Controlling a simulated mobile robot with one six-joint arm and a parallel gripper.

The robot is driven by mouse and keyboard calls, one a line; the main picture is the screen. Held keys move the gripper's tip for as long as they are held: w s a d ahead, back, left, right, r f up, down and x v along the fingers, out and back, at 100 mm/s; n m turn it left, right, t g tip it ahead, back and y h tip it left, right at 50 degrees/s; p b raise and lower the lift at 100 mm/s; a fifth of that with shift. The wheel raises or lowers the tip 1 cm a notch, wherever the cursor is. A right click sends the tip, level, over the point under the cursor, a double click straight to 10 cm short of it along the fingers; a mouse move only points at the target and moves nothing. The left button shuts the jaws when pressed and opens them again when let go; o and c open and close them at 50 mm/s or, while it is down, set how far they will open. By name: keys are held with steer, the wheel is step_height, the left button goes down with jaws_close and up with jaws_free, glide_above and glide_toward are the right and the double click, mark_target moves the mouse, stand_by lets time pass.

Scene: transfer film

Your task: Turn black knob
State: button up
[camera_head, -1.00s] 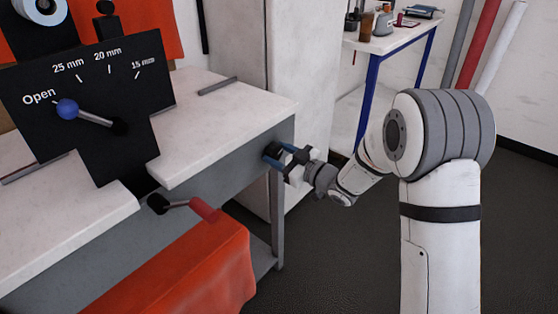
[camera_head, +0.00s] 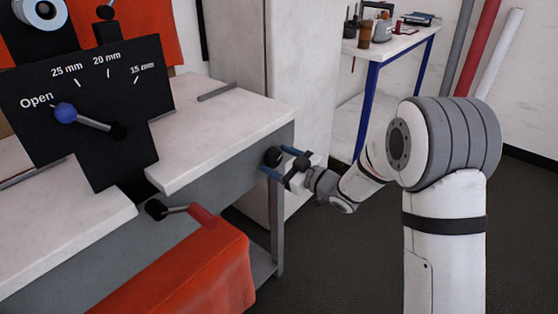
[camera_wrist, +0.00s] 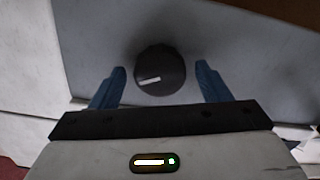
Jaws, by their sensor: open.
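The black knob (camera_head: 272,156) sticks out from the grey side panel under the white bench top, near its right corner. In the wrist view the knob (camera_wrist: 160,70) is round and dark with a pale mark at its lower left. My gripper (camera_head: 275,162) is in front of the panel, with its blue fingers pointing at it. The wrist view shows the gripper (camera_wrist: 160,84) open, one finger on each side of the knob, with a gap on both sides.
A black dial plate (camera_head: 95,110) with a blue-ended lever (camera_head: 66,112) stands on the bench (camera_head: 220,125). A red-handled lever (camera_head: 200,214) sticks out above an orange cloth (camera_head: 190,270). A blue-legged table (camera_head: 400,42) stands behind.

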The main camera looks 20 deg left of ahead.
steer(key=v, duration=0.7)
steer(key=shift+d+p, duration=0.2)
steer(key=shift+p, duration=0.2)
steer(key=shift+r, duration=0.1)
steer(key=w+d+r+m+t+h+p, duration=0.45)
steer(key=d+r+h+p, duration=0.3)
steer(key=d+r, duration=0.3)
steer(key=s+d+r+m+h+p, duration=0.2)
steer(key=s+d+r+m+h, duration=0.15)
steer(key=d, duration=0.25)
steer(key=s+d+r+m+h+p, duration=0.2)
steer(key=d+h+p, duration=0.15)
steer(key=d, duration=0.25)
steer(key=s+d+r+m+g+p, duration=0.2)
steer(key=s+g, duration=0.1)
steer(key=s, duration=0.5)
steer(key=s+d+r+m+g+h+p, duration=0.1)
steer(key=s+r+m+g+p, duration=0.1)
steer(key=s, duration=0.6)
steer(key=s+d+r+m+g+h+p, duration=0.1)
steer(key=s+d+r+m+g+p, duration=0.1)
steer(key=s, duration=0.6)
steer(key=shift+d+r+g+p, duration=0.35)
steer(key=shift+g+p, duration=0.3)
steer(key=shift+g, duration=0.2)
